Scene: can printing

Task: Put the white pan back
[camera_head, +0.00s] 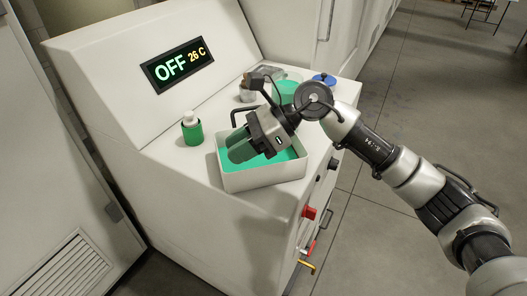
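The white pan (265,181) sits on the top of the white machine, near its front edge. It is a rectangular tray with green inside. My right gripper (240,150) reaches in from the right, over the pan. Its fingers point down towards the pan's left and back side and cover part of the inside. The fingertips look greenish against the green. I cannot tell whether they touch the pan or how far apart they are. My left gripper is not in view.
A green and white bottle (192,129) stands left of the pan. Behind it are a green-filled container (287,84) and a blue-lidded item (324,79). Open grey floor (430,110) lies to the right.

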